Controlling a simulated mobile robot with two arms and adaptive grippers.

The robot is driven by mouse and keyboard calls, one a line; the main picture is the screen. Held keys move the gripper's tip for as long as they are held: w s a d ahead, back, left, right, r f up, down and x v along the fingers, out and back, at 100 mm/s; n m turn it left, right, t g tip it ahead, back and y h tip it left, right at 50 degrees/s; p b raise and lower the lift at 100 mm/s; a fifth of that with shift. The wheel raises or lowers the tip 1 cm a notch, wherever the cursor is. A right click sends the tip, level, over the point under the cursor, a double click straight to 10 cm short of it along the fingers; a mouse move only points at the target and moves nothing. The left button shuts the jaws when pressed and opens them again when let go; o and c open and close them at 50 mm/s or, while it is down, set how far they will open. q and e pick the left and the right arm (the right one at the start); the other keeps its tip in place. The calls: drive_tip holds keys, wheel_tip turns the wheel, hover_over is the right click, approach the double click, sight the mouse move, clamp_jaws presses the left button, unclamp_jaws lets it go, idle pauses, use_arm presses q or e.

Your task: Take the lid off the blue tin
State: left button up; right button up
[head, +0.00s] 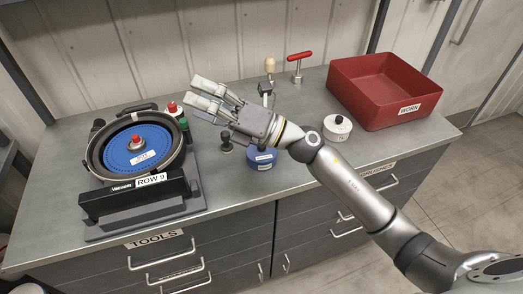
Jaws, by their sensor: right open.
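The blue tin (262,160) stands on the grey counter, left of the middle of the head view. It is low and round with a white label on its side. My right gripper (203,96) is open and empty, with its fingers pointing left toward the seed meter. Its palm and wrist pass in front of the tin's upper part, so I cannot see the lid clearly. My left gripper is not in view.
The seed meter with a blue disc (138,147) stands on the left of the counter (225,200). A white tin with a black knob (338,126) is to the right. A red bin (385,90) stands at the back right. A red-handled tool (299,62) is behind.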

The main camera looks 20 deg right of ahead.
wheel_tip(320, 180, down, 4)
drive_tip(key=a+n+g+h, duration=0.2)
drive_tip(key=n+g, duration=0.4)
drive_tip(key=n, duration=0.1)
drive_tip(key=n+g+h, duration=0.3)
drive_tip(key=n+h, duration=0.1)
drive_tip(key=h, duration=0.9)
approach(261, 145)
drive_tip(key=x, duration=0.2)
drive_tip(key=p+x, duration=0.1)
drive_tip(key=x, duration=0.1)
drive_tip(key=shift+s+f, duration=0.2)
drive_tip(key=shift+f, duration=0.15)
drive_tip(key=shift+w+a+f+p, duration=0.15)
drive_tip(key=shift+a+f+p, duration=0.15)
drive_tip(key=shift+f+p, duration=0.35)
drive_tip(key=p+x, duration=0.1)
drive_tip(key=x, duration=0.2)
drive_tip(key=shift+w+f+p, duration=0.2)
drive_tip(key=shift+w+p, duration=0.05)
drive_tip(key=shift+p, duration=0.05)
drive_tip(key=shift+a+f, duration=0.15)
drive_tip(key=shift+f, duration=0.2)
drive_tip(key=c, duration=0.9)
